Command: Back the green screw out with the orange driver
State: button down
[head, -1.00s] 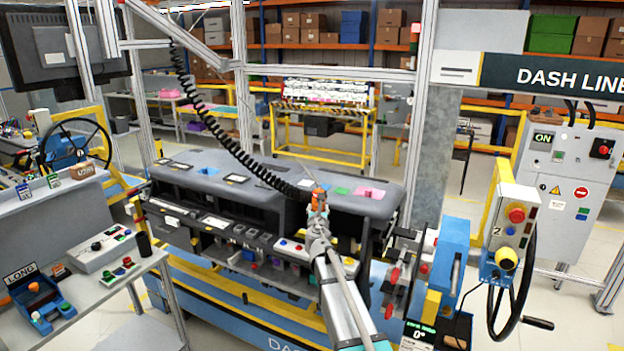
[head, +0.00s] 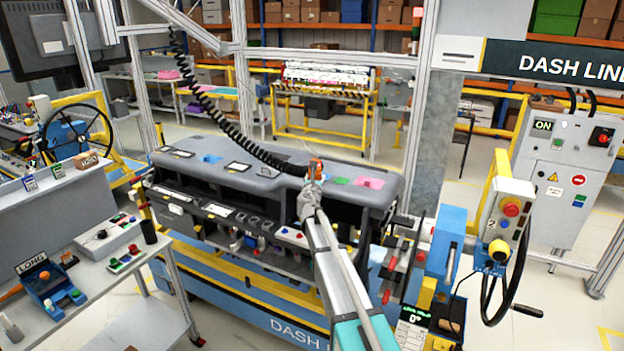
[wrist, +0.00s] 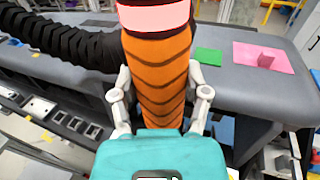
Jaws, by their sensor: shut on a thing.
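The orange driver (head: 315,168) is upright in my gripper (head: 312,186), above the grey dashboard's top near its right part. In the wrist view the driver (wrist: 158,80) fills the middle, an orange handle with dark ridges and a pale red band. My gripper's fingers (wrist: 160,92) are shut on both sides of it. A black coiled cord (head: 215,125) runs to it from the upper left. The driver's tip is hidden. I cannot make out the green screw; a flat green patch (wrist: 208,56) lies on the dashboard (wrist: 255,95), right of the driver.
A pink pad with a small raised block (wrist: 265,57) is right of the green patch. Metal frame posts (head: 421,120) stand behind the dashboard. A blue clamp unit (head: 446,242) and a handwheel (head: 508,290) are at the right. A bench with a LONG holder (head: 45,285) is at the left.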

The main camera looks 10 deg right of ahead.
jog(key=shift+s+f+b, duration=0.1)
jog(key=shift+b, duration=0.25)
jog(key=shift+f+b, duration=3.15)
jog(key=shift+f, duration=0.05)
jog(key=shift+d+f+b, duration=0.1)
jog(key=shift+f+b, duration=0.6)
jog(key=shift+b, duration=0.05)
dwell(0.9)
jog(key=shift+s+r, duration=0.15)
dwell(0.5)
jog(key=shift+r, duration=0.1)
jog(key=shift+r+p, duration=0.3)
jog(key=shift+p, duration=0.3)
jog(key=shift+r+p, duration=2.5)
